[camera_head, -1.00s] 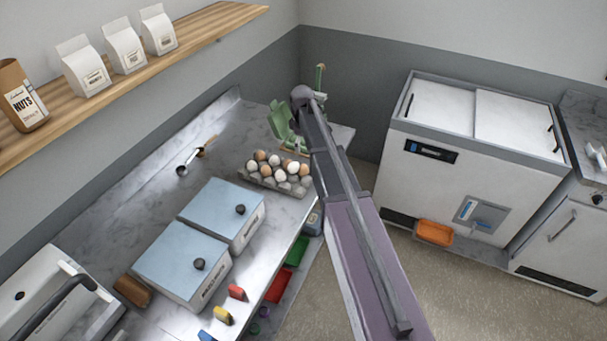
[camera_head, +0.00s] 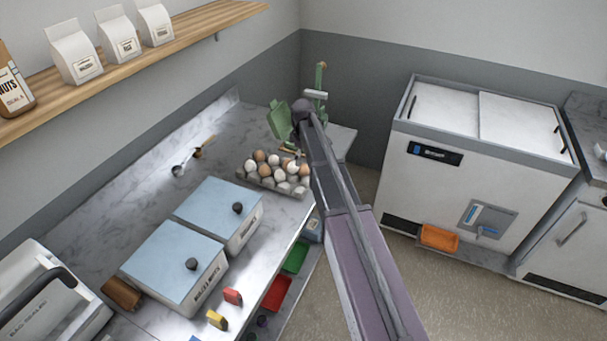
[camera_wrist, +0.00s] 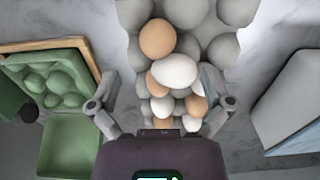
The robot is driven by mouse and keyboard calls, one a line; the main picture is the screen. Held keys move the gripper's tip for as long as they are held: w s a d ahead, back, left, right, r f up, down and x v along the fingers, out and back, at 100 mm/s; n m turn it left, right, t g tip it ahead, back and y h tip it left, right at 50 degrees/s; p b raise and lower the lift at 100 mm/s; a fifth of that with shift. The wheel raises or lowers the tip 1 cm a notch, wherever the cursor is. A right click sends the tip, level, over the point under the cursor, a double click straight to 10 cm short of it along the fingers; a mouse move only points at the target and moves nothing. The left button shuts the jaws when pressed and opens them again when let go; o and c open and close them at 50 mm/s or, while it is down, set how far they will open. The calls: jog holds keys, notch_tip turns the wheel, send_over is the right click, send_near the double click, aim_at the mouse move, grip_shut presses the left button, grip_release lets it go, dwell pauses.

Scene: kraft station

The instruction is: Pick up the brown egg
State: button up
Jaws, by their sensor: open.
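Several brown and white eggs sit in a grey egg tray (camera_head: 262,182) on the counter, in the head view. In the wrist view, one brown egg (camera_wrist: 157,38) shows whole, just ahead of a large white egg (camera_wrist: 175,71). Other brown eggs lie partly hidden closer to my gripper (camera_wrist: 158,98). My gripper is open and empty above the tray, one finger on each side of the egg row. The white egg is nearer the line between the fingertips than the whole brown egg.
A green moulded holder (camera_wrist: 55,88) stands left of the tray in the wrist view. Two blue-lidded bins (camera_head: 220,212) stand on the counter nearer me. A metal scoop (camera_head: 182,168) lies behind them. A white chest unit (camera_head: 440,185) stands to the right across open floor.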

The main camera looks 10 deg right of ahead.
aim_at(304, 165)
dwell(0.4)
jog(key=shift+d+f+b, duration=0.15)
jog(key=shift+f+b, duration=2.45)
jog(key=shift+f, duration=0.05)
jog(key=c, duration=0.8)
